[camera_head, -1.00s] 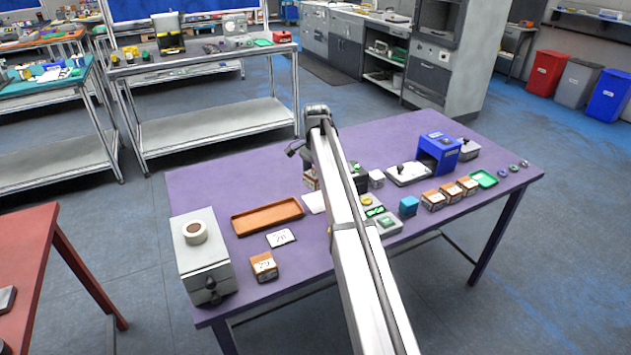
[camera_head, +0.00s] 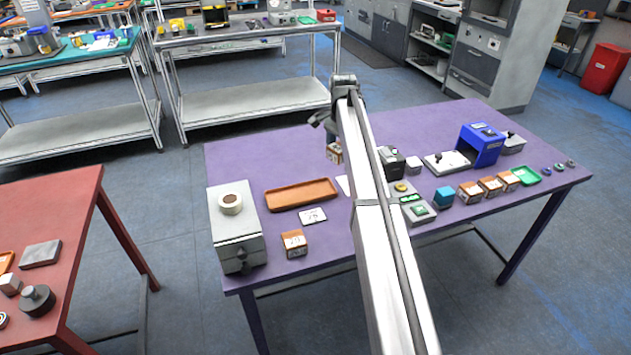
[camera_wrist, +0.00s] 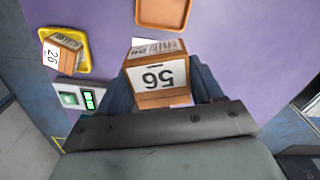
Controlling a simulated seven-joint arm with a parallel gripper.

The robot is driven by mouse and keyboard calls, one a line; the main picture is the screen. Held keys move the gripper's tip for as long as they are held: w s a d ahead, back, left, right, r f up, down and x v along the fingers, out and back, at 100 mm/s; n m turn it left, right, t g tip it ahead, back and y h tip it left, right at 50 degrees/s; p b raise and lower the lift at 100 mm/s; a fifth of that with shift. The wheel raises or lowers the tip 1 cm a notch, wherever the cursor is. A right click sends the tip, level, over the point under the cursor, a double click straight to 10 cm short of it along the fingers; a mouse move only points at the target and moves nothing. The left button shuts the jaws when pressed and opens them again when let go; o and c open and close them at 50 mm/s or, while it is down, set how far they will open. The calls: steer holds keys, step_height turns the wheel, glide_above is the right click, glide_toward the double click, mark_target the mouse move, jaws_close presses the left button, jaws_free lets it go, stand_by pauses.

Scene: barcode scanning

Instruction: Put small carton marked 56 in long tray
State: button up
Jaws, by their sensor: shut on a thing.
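The small carton marked 56 (camera_wrist: 160,78) is orange-brown with a white label and sits between my gripper's fingers (camera_wrist: 163,95) in the wrist view. In the head view the carton (camera_head: 334,153) hangs under my gripper (camera_head: 328,132), above the far part of the purple table and partly beside my arm. My gripper is shut on it. The long tray (camera_head: 300,194) is orange-brown and empty, on the table to the left and nearer than the carton. An orange tray (camera_wrist: 165,14) is cut off at the top of the wrist view; I cannot tell if it is the long one.
A grey box with a round roll (camera_head: 230,204) stands left of the long tray. A white card (camera_head: 313,216) and another carton (camera_head: 293,243) lie in front of it. A yellow tray (camera_wrist: 70,62) holds a carton marked 26. My arm hides the table's middle.

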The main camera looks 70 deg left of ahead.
steer(key=s+f+n, duration=0.1)
steer(key=s+n, duration=0.2)
steer(key=s, duration=1)
steer(key=n, duration=1.1)
glide_toward(301, 196)
steer(key=shift+a+f, duration=0.1)
steer(key=shift+f, duration=2.95)
steer(key=shift+f, duration=0.1)
steer(key=o, duration=1.2)
steer(key=shift+c, duration=0.2)
step_height(301, 196, up, 12)
steer(key=shift+w, duration=0.1)
